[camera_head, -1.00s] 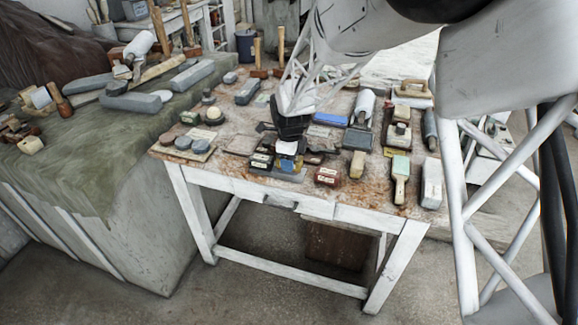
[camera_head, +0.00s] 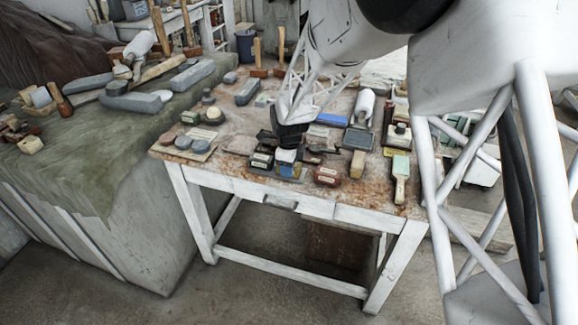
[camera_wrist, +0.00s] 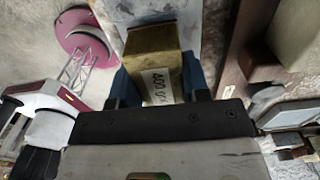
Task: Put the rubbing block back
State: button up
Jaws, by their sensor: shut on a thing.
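My gripper (camera_head: 288,150) is low over the front middle of the worktable, between labelled blocks. In the wrist view it is shut on an olive-gold rubbing block (camera_wrist: 155,60) with a white label reading something like 400. Blue parts flank the block on both sides. In the head view a small white and blue shape shows under the dark gripper; the block itself is hard to make out there. A dark block with a pale label (camera_head: 262,160) is just left of the gripper. I cannot tell whether the held block touches the surface.
The white-legged worktable (camera_head: 232,182) is crowded with blocks and brushes. Round pads (camera_head: 183,143) lie at its left. A draped bench (camera_head: 90,165) adjoins on the left.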

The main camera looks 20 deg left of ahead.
dwell(0.3)
jog(key=o, duration=1)
jog(key=shift+f, duration=0.1)
notch_tip(320, 180, up, 12)
jog(key=shift+r, duration=0.15)
dwell(0.5)
jog(key=shift+d, duration=0.1)
dwell(0.3)
